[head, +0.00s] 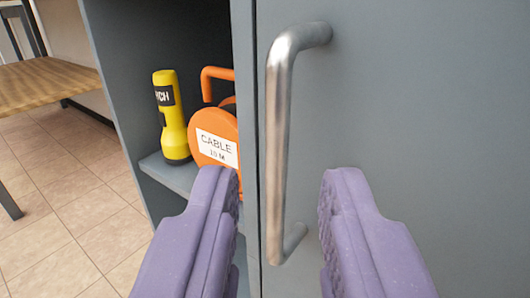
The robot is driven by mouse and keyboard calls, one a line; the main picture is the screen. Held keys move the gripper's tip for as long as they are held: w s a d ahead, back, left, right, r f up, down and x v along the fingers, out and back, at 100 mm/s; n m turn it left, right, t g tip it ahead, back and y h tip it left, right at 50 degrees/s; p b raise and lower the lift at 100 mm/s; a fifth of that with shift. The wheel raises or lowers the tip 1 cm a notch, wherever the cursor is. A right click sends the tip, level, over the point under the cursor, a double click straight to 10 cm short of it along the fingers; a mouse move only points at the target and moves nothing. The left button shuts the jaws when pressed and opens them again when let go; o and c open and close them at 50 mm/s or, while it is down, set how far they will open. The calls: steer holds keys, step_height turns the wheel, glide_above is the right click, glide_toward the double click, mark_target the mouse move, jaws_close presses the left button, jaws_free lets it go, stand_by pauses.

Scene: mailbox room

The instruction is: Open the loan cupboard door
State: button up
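The loan cupboard door (430,110) is a grey panel filling the right of the head view. A vertical metal bar handle (277,140) is fixed near its left edge. My gripper (282,185) is open, with one purple finger left of the handle's lower half and one right of it. No contact with the handle shows. Left of the door edge, the cupboard's inside is visible, so the door does not cover that part. How far the door stands from its frame cannot be told.
Inside the cupboard, a yellow torch (173,120) and an orange cable reel (218,125) labelled "CABLE 10 M" stand on a grey shelf (165,172). A wooden table (45,85) stands at the far left. The tiled floor (60,200) between is clear.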

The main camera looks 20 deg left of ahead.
mark_target(280, 136)
steer(key=b+x, duration=0.2)
steer(key=x, duration=0.3)
steer(key=shift+w+b, duration=0.3)
steer(key=shift+w, duration=0.05)
steer(key=shift+w+a+r, duration=0.1)
steer(key=shift+w+a, duration=0.1)
steer(key=shift+w, duration=0.4)
steer(key=shift+c, duration=0.4)
jaws_close()
